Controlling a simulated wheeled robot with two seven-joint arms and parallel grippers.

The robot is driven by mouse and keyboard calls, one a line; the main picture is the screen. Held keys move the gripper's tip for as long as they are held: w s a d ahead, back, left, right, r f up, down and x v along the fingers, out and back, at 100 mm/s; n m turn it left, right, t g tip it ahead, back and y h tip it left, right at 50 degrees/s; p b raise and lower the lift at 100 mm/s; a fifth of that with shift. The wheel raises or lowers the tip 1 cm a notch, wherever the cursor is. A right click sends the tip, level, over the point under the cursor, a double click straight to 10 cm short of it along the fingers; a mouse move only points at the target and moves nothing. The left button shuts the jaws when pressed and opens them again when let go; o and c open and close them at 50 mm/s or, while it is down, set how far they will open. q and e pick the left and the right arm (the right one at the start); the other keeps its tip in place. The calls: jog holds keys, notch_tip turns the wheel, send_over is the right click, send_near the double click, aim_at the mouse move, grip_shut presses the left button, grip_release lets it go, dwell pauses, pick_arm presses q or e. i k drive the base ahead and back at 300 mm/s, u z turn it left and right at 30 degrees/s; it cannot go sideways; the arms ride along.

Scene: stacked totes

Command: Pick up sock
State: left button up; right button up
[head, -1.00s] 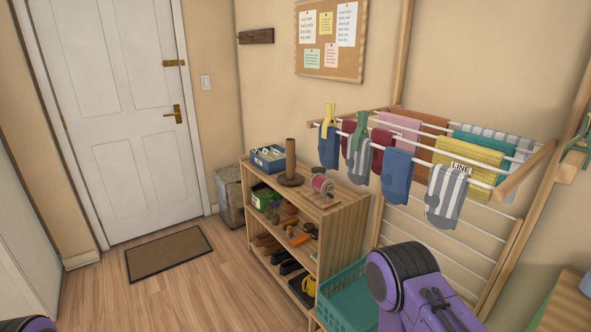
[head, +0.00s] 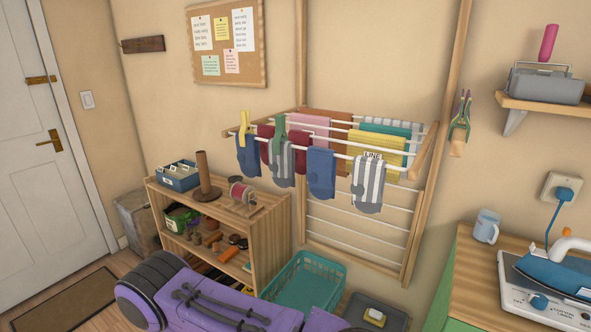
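Several socks hang over the front rods of a wall-mounted drying rack (head: 352,226). A grey-and-white striped sock (head: 369,184) hangs at the right end of the front rod. A plain blue sock (head: 321,173) hangs to its left. A grey sock with a striped upper part (head: 282,164), a maroon sock (head: 300,160) and a dark blue sock (head: 248,156) hang further left. A yellow clip and a green clip sit on the left part of the rods. Purple links of my own arm cross the bottom of the head view. Neither gripper shows.
A teal laundry basket (head: 305,284) stands on the floor below the rack. A wooden shelf unit (head: 268,225) is left of it. At right, a counter (head: 472,268) holds a mug (head: 486,226) and an iron (head: 550,268). A grey bin (head: 376,312) stands between basket and counter.

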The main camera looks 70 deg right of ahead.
aim_at(320, 175)
jog(key=i, duration=1.4)
jog(key=z, duration=2.05)
